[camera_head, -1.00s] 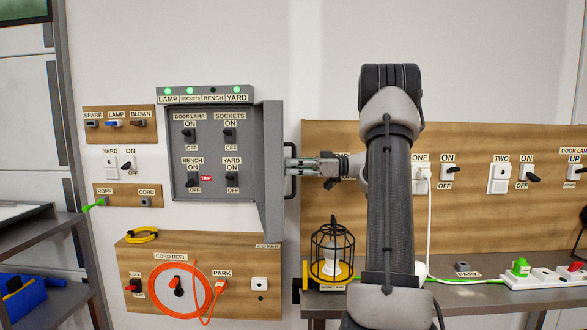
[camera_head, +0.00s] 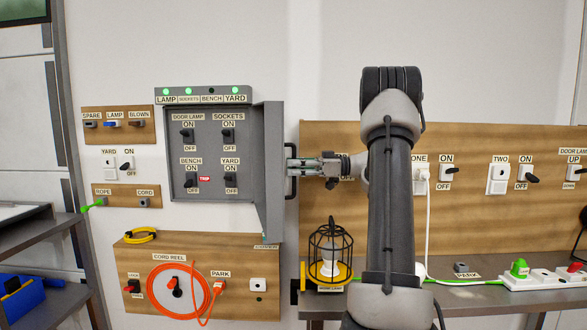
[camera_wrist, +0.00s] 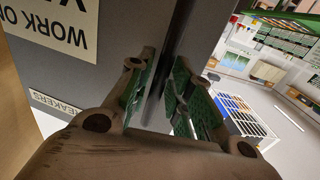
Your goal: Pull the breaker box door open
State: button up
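The grey breaker box (camera_head: 210,188) is on the wall with its front open, showing labelled switches. Its door (camera_head: 273,170) stands swung out at the right side, seen nearly edge-on. A black bar handle (camera_head: 289,192) is on the door's outer face. My gripper (camera_head: 294,165) reaches in from the right at the handle. In the wrist view, the two green-padded fingers (camera_wrist: 158,90) are close together on either side of a dark bar, the handle, beside the door's grey face (camera_wrist: 105,75). The grip contact is partly hidden.
A wooden panel (camera_head: 345,205) with sockets and switches is behind my arm. A caged lamp (camera_head: 330,255) and a power strip (camera_head: 545,280) sit on the shelf. An orange cord reel (camera_head: 150,295) hangs below the box. A blue bin (camera_head: 25,300) is at lower left.

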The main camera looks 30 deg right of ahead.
jog(key=v, duration=1.1)
jog(key=shift+s+d, duration=0.15)
jog(key=shift+d, duration=0.05)
jog(key=shift+s, duration=0.15)
